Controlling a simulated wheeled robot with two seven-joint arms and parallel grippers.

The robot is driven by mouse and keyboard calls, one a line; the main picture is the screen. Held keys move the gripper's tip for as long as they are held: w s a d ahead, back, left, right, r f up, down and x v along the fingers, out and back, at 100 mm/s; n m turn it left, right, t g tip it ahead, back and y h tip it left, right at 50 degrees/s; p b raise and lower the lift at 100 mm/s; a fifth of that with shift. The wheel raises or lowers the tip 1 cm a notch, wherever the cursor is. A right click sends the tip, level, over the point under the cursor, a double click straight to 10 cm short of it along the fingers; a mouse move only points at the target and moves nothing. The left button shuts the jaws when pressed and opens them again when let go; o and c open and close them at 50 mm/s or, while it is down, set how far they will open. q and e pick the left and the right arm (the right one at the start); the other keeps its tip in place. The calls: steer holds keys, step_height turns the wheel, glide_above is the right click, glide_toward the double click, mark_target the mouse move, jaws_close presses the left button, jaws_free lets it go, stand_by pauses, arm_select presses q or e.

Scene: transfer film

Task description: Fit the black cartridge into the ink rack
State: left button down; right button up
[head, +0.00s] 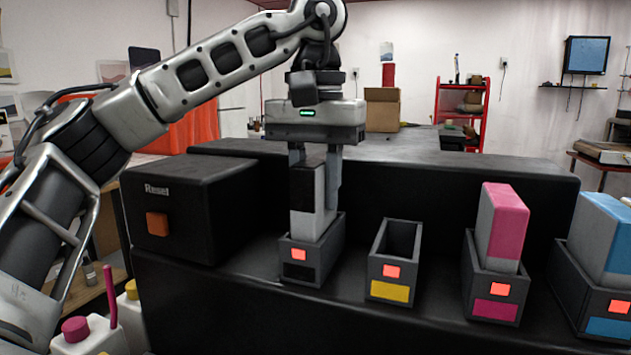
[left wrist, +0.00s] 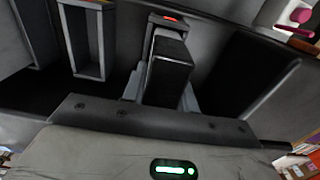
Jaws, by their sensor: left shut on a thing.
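The black cartridge (head: 303,192) has a black front and a grey side. It stands upright with its lower part inside the black-labelled slot (head: 298,271) of the ink rack, and its upper part rises above the slot's rim. My left gripper (head: 315,170) is above that slot, pointing down, its fingers shut on the cartridge's upper part. In the left wrist view the cartridge (left wrist: 168,70) sits between the fingers, and a red light shows on the slot beyond it. Whether the cartridge touches the slot's bottom is hidden. My right gripper is not in view.
An empty yellow-labelled slot (head: 390,291) stands to the right. Beyond it are slots holding a magenta cartridge (head: 503,225) and a blue cartridge (head: 606,240). All visible slot lights are red. A black Reset box (head: 190,200) with an orange button stands at the left.

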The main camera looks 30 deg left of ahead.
mark_target(315, 159)
arm_select(q)
steer(key=shift+f+b, duration=0.55)
steer(key=shift+f, duration=0.45)
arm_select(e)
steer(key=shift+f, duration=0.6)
arm_select(q)
steer(key=c, duration=1)
jaws_free()
step_height(315, 159, up, 8)
steer(key=p, duration=0.4)
steer(key=shift+f, duration=0.1)
step_height(315, 159, up, 6)
steer(key=shift+r+p, duration=0.1)
steer(key=shift+p, duration=0.4)
step_height(315, 159, up, 2)
steer(key=shift+r, duration=0.1)
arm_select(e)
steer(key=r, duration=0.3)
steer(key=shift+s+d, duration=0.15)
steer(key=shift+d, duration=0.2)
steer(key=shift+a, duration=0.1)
